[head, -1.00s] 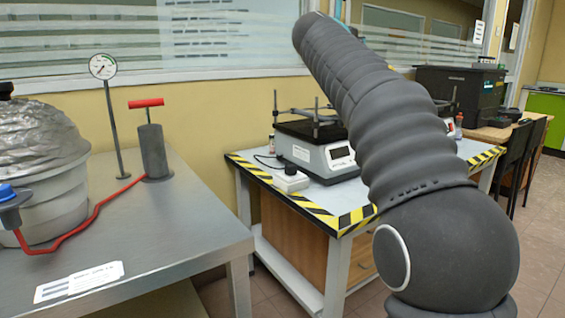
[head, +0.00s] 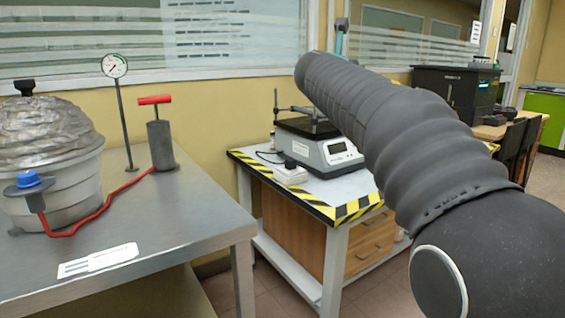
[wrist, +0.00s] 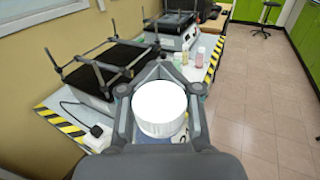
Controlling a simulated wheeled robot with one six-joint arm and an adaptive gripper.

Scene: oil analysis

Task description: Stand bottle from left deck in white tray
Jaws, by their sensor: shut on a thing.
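In the wrist view my gripper (wrist: 160,118) is shut around a bottle, and its round white cap (wrist: 160,108) faces the camera. The bottle's body is mostly hidden below the cap. The held bottle is above or in front of the striped-edge table; its height over it is hard to tell. In the head view my arm covers the gripper's area, and the held bottle cannot be made out. No white tray can be made out in either view.
A striped-edge table (head: 345,190) carries a shaker (head: 318,148) and a small white box (head: 290,174). Small bottles (wrist: 199,53) stand near its edge in the wrist view. A steel bench (head: 190,215) with a foil-topped vessel (head: 62,180) is at left. Open floor (wrist: 262,110) lies right.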

